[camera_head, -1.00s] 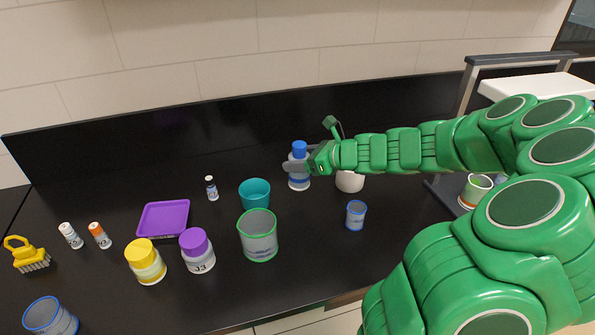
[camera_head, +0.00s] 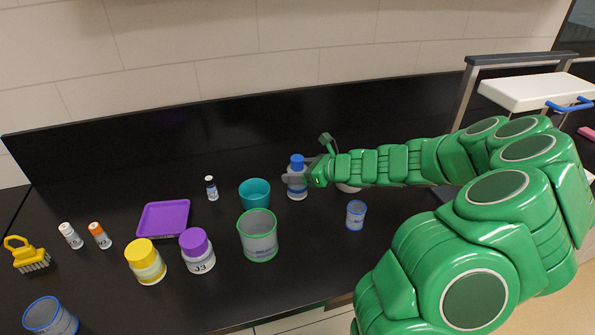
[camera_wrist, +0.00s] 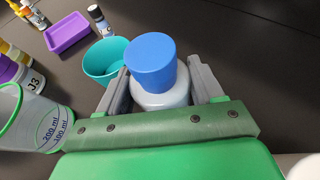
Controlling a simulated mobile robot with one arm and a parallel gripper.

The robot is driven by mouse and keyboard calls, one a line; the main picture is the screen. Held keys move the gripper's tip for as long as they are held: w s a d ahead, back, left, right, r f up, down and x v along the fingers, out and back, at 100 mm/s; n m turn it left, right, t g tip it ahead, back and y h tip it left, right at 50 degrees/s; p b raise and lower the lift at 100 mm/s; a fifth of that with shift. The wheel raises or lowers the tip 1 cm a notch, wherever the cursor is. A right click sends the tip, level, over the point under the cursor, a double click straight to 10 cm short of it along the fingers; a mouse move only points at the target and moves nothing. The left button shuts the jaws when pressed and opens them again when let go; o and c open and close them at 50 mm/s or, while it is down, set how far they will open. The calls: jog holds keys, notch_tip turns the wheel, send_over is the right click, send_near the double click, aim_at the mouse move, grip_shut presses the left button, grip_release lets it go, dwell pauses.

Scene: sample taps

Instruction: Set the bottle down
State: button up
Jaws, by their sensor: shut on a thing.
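The bottle (camera_head: 297,177) is pale with a blue cap and a blue band. It stands upright at the back of the black counter, just right of the teal cup (camera_head: 255,194). My gripper (camera_head: 296,180) reaches in from the right and is shut on the bottle's body. In the wrist view the bottle's blue cap (camera_wrist: 151,62) sits between the two grey fingers, and the lower body is hidden by my gripper. The bottle's base looks at or very near the counter; I cannot tell whether it touches.
A green-rimmed beaker (camera_head: 258,236) and a small blue-rimmed beaker (camera_head: 356,214) stand nearer the front. Bare counter lies between bottle and small beaker.

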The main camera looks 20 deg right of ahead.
jog(key=shift+f, duration=0.15)
jog(key=o, duration=1.2)
jog(key=shift+d+r, duration=0.1)
jog(key=shift+r, duration=0.1)
jog(key=shift+v, duration=6)
